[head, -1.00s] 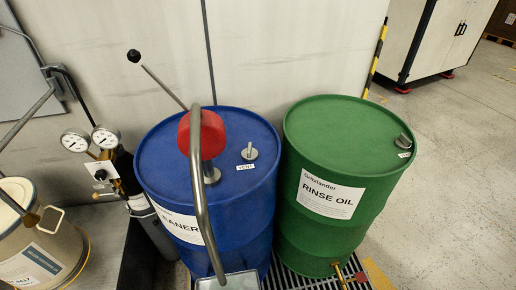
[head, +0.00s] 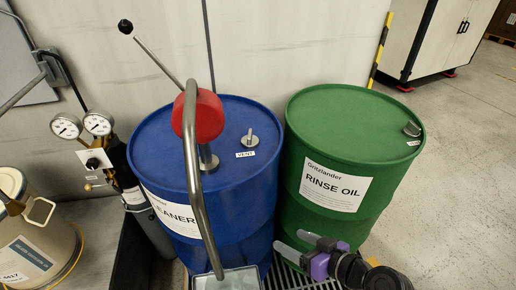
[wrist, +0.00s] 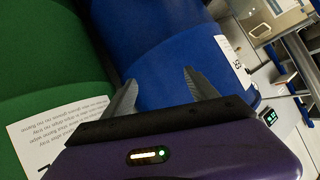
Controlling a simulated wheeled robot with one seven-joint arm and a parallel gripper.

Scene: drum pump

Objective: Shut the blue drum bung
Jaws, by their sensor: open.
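The blue drum (head: 230,200) stands upright against the wall, with a red hand pump (head: 198,116) and its curved grey pipe on top. The bung (head: 250,138), a small grey fitting with an upright wing handle, sits on the drum's top at the right, behind a VENT label. I cannot tell whether it is tight. My gripper (head: 300,250) is low in front of the two drums, below their tops and well apart from the bung. Its jaws are open and empty. In the wrist view the open fingers (wrist: 160,95) point at the blue drum's side (wrist: 170,60); the bung is out of view there.
A green RINSE OIL drum (head: 345,160) stands close on the right. A gas bottle with gauges (head: 98,125) and a beige pail (head: 35,240) are at the left. The pump's lever and pipe rise over the blue drum's left and middle. Floor at the right is clear.

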